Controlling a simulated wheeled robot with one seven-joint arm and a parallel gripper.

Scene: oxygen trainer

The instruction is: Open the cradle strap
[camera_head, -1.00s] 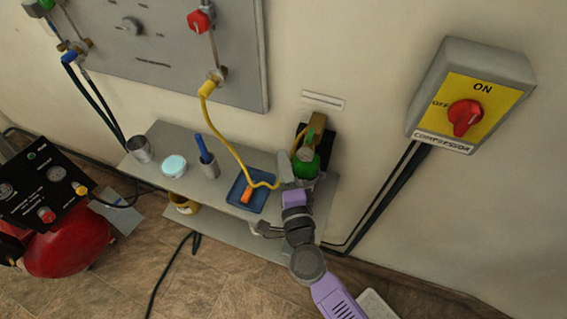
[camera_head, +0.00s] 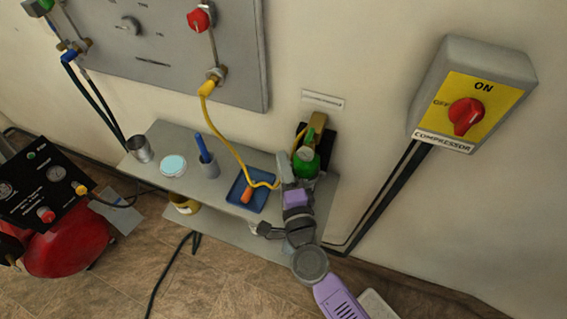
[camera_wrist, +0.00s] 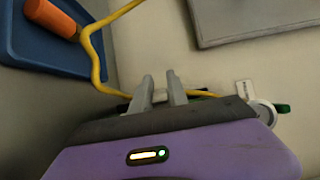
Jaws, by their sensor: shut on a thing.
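A green cylinder (camera_head: 306,163) with a brass-coloured top (camera_head: 317,121) stands in a dark cradle (camera_head: 329,142) against the wall, at the right end of the shelf. My gripper (camera_head: 283,160) is at the cylinder's left side, its fingers pointing up. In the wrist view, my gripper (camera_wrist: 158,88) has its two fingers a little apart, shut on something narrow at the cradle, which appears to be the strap. The strap itself is not clearly visible. A small part of green (camera_wrist: 283,108) shows at the right there.
A yellow hose (camera_head: 236,150) hangs from the panel, crosses the blue tray (camera_head: 236,190) with an orange-handled tool (camera_head: 247,195), and runs close by my gripper. The grey shelf (camera_head: 210,187) also holds cups. The compressor switch (camera_head: 467,115) is on the wall at right.

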